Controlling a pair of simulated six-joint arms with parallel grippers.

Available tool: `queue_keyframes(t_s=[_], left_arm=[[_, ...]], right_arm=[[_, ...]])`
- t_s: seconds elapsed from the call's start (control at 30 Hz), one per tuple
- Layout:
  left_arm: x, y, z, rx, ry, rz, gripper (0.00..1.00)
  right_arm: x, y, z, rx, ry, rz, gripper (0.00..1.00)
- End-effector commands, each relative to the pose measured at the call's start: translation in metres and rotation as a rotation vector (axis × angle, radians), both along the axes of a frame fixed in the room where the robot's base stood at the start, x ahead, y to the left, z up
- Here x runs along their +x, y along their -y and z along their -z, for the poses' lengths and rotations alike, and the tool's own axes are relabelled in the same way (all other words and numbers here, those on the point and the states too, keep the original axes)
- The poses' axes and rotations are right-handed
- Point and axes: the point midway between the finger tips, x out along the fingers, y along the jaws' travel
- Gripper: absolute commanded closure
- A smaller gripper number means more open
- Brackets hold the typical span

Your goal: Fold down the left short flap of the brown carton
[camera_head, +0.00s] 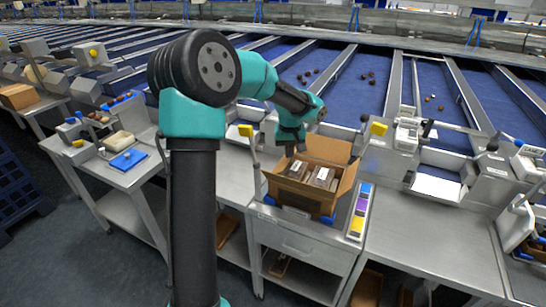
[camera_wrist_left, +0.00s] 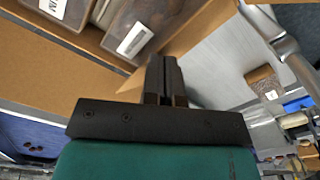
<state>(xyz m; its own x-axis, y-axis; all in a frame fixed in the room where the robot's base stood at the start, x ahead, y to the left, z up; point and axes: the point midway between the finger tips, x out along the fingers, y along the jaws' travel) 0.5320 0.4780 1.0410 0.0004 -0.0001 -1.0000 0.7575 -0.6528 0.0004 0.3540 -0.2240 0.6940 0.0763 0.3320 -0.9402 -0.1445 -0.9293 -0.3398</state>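The open brown carton (camera_head: 294,198) stands on the metal bench in the head view, with clear, white-labelled packs (camera_head: 321,177) inside. Its right short flap (camera_head: 348,178) stands up and outward, and a long flap (camera_head: 329,150) is raised at the back. The left short flap is hard to make out behind my gripper. My left gripper (camera_head: 293,150) is over the carton's left back corner. In the left wrist view its fingers (camera_wrist_left: 165,75) are together beside a brown cardboard edge (camera_wrist_left: 205,28), with labelled packs (camera_wrist_left: 140,27) beyond. I see nothing between them. My right gripper is out of view.
A strip of blue, purple and yellow blocks (camera_head: 360,210) lies right of the carton. Yellow-topped posts (camera_head: 246,131) rise behind it on both sides. The bench farther right (camera_head: 420,225) is clear. Blue conveyor lanes (camera_head: 345,85) with dates run behind.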

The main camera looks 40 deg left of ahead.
Motion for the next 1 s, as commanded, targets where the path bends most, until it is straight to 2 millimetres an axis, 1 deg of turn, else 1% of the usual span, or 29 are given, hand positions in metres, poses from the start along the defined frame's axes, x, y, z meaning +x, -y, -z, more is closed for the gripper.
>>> queue_keyframes(t_s=[0.23, 0.37, 1.0], left_arm=[[0.0, 0.0, 0.001, 0.0, 0.0, 0.0, 1.0], [0.0, 0.0, -0.004, 0.001, 0.002, 0.0, 1.0], [0.0, 0.0, -0.063, 0.0, 0.001, 0.0, 1.0]], right_arm=[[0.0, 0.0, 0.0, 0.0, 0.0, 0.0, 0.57], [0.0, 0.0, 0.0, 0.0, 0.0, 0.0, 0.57], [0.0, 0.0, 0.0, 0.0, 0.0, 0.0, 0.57]])
